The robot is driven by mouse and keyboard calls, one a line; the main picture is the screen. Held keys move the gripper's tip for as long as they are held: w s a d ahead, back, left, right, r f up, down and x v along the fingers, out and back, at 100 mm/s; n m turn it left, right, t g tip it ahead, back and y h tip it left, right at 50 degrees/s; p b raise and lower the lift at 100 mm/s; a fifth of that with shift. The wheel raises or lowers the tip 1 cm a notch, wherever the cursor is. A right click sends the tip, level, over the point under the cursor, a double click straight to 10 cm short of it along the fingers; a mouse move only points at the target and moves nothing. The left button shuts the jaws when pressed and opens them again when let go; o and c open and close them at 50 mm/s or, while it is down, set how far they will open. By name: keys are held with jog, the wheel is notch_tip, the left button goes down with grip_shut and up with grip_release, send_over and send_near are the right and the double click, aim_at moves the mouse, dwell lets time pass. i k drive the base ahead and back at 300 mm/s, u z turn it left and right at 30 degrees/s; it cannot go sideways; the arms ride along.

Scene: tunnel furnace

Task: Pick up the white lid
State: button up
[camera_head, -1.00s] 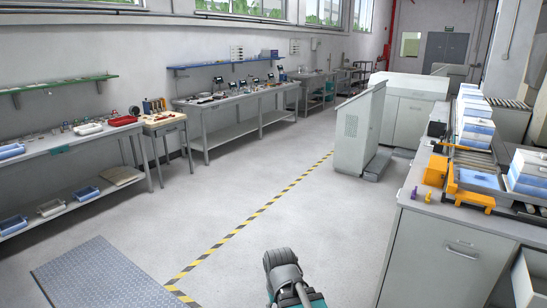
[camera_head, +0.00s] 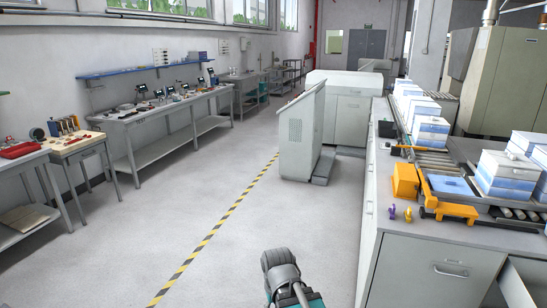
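Several blue and white boxes stand on the right. The nearest box (camera_head: 505,175) has a white lid (camera_head: 508,162) on top. Another box with a white top (camera_head: 431,125) stands farther back in the row. I cannot tell which lid is the task's one. A grey and teal part of my own arm shows at the bottom centre, far from the boxes. My gripper itself is not in view.
A grey cabinet counter (camera_head: 430,265) with an orange fixture (camera_head: 405,180) and a roller conveyor fills the right. A slanted console (camera_head: 300,135) stands mid-floor. Workbenches (camera_head: 165,125) line the left wall. The floor (camera_head: 215,205) between is clear, with a yellow-black stripe.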

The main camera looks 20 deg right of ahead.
aim_at(505, 159)
jog(key=z, duration=0.25)
jog(key=i, duration=0.65)
jog(key=z, duration=1)
jog(key=i, duration=0.85)
jog(key=z, duration=0.5)
jog(key=k, duration=0.9)
jog(key=z, duration=0.15)
jog(key=i, duration=0.3)
jog(key=u, duration=0.05)
